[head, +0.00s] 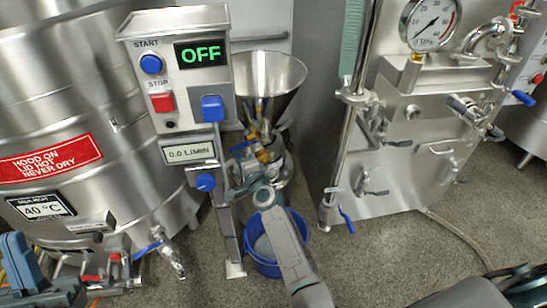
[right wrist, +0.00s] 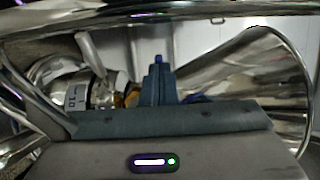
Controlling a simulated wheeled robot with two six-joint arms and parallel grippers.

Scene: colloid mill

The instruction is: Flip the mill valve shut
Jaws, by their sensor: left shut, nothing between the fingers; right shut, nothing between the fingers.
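The colloid mill has a steel funnel hopper (head: 268,85) with brass fittings (head: 263,156) below it, left of the picture's middle. My right arm reaches up to it, and my right gripper (head: 242,160) is shut and empty beside the fittings, under the hopper. In the right wrist view the shut fingers (right wrist: 157,85) stand in front of the hopper cone (right wrist: 255,85). A bit of blue (right wrist: 190,98), perhaps the valve handle, shows just right of them; the rest is hidden. My left gripper (head: 18,252) is shut and empty at the lower left edge.
A control post (head: 181,80) reading OFF stands left of the hopper. A blue bucket (head: 262,265) is on the floor below the mill. A large steel tank (head: 60,100) stands left, and a steel machine with a gauge (head: 430,22) right.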

